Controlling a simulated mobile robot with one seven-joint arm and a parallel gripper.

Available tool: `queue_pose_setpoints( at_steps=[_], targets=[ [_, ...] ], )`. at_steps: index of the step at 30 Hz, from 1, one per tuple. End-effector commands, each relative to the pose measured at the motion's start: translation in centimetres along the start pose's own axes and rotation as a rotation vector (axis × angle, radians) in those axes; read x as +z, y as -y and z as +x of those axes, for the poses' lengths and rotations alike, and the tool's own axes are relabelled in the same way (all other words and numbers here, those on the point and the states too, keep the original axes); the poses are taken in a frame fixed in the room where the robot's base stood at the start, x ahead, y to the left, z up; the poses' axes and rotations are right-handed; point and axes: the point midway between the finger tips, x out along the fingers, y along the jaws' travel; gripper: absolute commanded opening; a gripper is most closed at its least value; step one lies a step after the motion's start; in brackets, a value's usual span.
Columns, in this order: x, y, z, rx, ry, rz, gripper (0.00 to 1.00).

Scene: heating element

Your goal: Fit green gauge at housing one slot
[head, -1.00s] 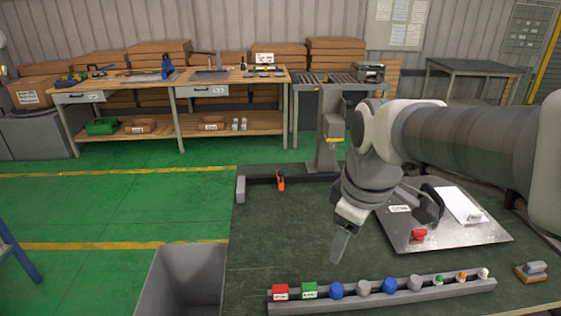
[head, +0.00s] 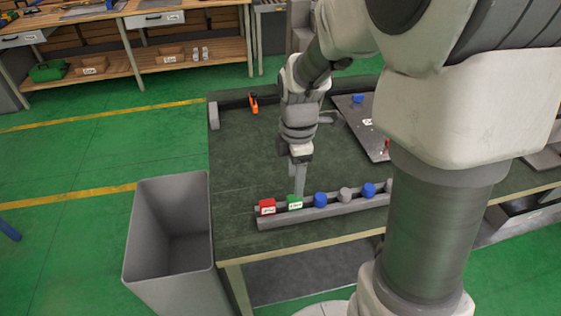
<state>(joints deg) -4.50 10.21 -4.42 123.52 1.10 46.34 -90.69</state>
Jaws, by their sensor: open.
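The green gauge (head: 294,202) is a small green block with a white label. It sits second from the left in the grey rack (head: 330,211), right beside a red labelled block (head: 267,206). My gripper (head: 298,188) is open and points down, its fingers just above or around the top of the green gauge. I cannot tell whether they touch it. The grey plate (head: 345,112) lies partly in view behind my arm, with a blue part (head: 358,98) and a red part (head: 387,146). I cannot make out which slot is housing one.
Blue and grey round pieces (head: 320,199) stand further right in the rack, partly hidden by my arm. A grey bin (head: 170,235) stands left of the table. An orange tool (head: 254,103) lies at the table's back. The table's left middle is clear.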

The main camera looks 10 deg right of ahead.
Motion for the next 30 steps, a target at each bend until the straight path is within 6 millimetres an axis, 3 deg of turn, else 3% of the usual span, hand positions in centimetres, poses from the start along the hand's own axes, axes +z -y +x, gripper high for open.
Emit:
queue_pose_setpoints(
  at_steps=[3, 10, 18, 28, 30],
  targets=[
    [0.0, 0.0, 1.9, -0.003, 0.0, 0.001, 0.62],
    [0.0, 0.1, 3.4, -0.002, 0.001, 0.001, 0.62],
    [0.1, 0.2, 7.3, -0.002, 0.001, 0.001, 0.62],
    [0.1, 0.1, 8.0, 0.002, 0.0, 0.001, 0.62],
    [0.1, 0.1, 8.0, 0.001, 0.0, 0.001, 0.5]
  ],
)
